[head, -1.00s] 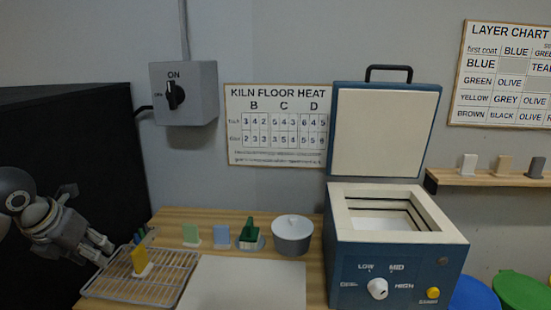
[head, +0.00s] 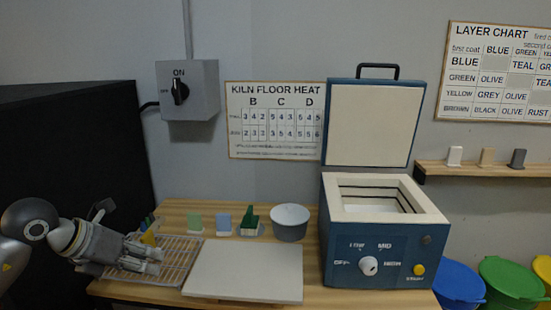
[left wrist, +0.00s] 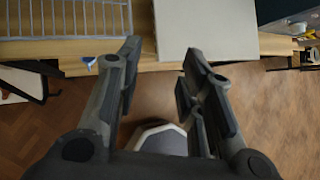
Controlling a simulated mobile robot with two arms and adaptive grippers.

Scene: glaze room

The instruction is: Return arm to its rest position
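My left gripper (head: 150,262) is at the left of the head view, in front of the wire rack (head: 183,262) at the table's left end. In the left wrist view the gripper (left wrist: 160,62) is open, with nothing between its fingers; the table's front edge and the floor lie beyond them. A yellow piece (head: 148,238) on the rack is mostly hidden behind the gripper. My right gripper is not in either view.
A white board (head: 245,268) lies on the table (head: 130,289). The open kiln (head: 375,240) stands right. Lidded bins (head: 510,280) are beyond.

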